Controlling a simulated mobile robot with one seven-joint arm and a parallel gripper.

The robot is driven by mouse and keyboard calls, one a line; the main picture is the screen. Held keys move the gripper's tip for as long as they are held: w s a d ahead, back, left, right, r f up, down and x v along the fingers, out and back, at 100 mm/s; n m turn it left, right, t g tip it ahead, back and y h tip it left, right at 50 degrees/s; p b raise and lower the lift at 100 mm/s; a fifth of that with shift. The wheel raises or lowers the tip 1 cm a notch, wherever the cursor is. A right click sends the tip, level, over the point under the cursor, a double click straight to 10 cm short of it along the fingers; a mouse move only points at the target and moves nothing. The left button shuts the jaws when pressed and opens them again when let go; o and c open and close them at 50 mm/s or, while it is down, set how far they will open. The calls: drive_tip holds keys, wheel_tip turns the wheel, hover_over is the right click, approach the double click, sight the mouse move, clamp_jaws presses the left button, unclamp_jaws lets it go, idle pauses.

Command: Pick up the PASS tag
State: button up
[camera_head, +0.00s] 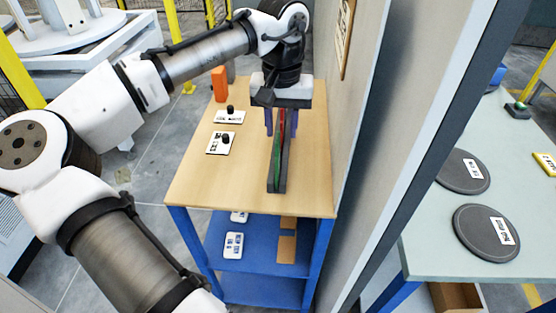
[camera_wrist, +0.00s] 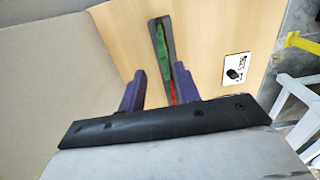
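Two white tags with black knobs lie on the wooden tabletop, left of my gripper: a farther tag (camera_head: 229,117) and a nearer tag (camera_head: 220,144). Their print is too small to read, so I cannot tell which is the PASS tag. One white tag (camera_wrist: 236,70) shows at the right in the wrist view, its print unreadable. My gripper (camera_head: 281,130) points down over the right part of the table, purple fingers apart and empty in the wrist view (camera_wrist: 160,74). A dark holder (camera_head: 278,175) with green and red pieces lies below and between the fingers in that view.
An orange block (camera_head: 219,84) stands at the back left of the wooden table (camera_head: 195,187). A wall panel (camera_head: 343,130) closes the right side. Grey discs (camera_head: 484,233) lie on another table beyond it. The table's front left is clear.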

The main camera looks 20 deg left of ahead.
sight(278, 137)
drive_tip(key=f, duration=0.2)
drive_tip(key=f+p, duration=0.1)
drive_tip(key=f, duration=0.1)
drive_tip(key=shift+s+a+f, duration=0.1)
drive_tip(key=shift+s+a, duration=0.25)
drive_tip(key=shift+f, duration=0.6)
clamp_jaws()
